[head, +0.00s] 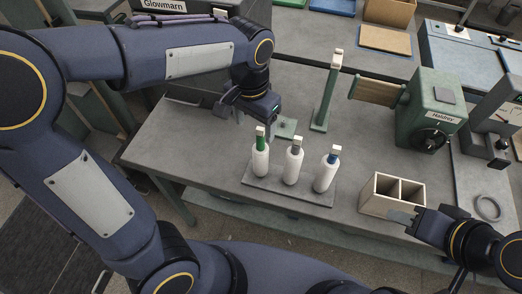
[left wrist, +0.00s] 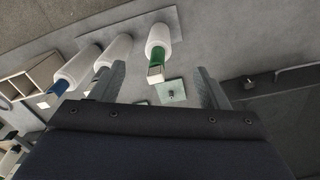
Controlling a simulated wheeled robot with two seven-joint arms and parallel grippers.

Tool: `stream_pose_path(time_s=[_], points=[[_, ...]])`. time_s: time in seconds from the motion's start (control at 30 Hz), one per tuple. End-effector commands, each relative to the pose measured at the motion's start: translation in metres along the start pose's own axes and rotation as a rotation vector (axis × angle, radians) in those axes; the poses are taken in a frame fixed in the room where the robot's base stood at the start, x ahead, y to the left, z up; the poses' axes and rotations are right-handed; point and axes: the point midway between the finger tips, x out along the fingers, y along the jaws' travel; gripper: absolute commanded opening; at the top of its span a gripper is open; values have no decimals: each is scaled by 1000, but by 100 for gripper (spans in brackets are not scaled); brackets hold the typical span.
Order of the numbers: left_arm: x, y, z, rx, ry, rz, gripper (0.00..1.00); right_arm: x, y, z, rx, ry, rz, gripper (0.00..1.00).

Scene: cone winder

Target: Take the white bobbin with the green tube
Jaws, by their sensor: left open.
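The white bobbin with the green tube (head: 260,160) stands upright at the left end of a row of three on a grey base board (head: 300,191). In the left wrist view the bobbin (left wrist: 158,38) lies beyond the gap between my fingers. The other two white bobbins have a grey tube (head: 294,160) and a blue tube (head: 328,170). My left gripper (head: 243,112) is open and empty, above and behind the green-tube bobbin, apart from it; it also shows in the left wrist view (left wrist: 160,85). My right gripper (head: 402,217) is beside the wooden box at the right; its jaws are unclear.
A two-compartment wooden box (head: 392,196) stands at the table's front right, with a grey ring (head: 488,208) further right. A green upright post (head: 326,98) and a green winder labelled Haldrey (head: 435,110) stand behind. The table's left part is clear.

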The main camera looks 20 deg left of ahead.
Motion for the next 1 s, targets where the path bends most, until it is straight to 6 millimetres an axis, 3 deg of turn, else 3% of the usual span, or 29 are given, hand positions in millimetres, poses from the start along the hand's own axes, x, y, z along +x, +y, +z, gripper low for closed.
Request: stream_pose_path(time_s=[0.17, 0.7, 1.0], points=[[9, 6, -10, 28, -27, -33, 69, -3, -1, -1, 0, 0, 0, 36], [77, 4, -15, 27, -27, -32, 69, -11, -5, -5, 0, 0, 0, 36], [80, 4, -15, 27, -24, -31, 66, -11, -5, -5, 0, 0, 0, 36]])
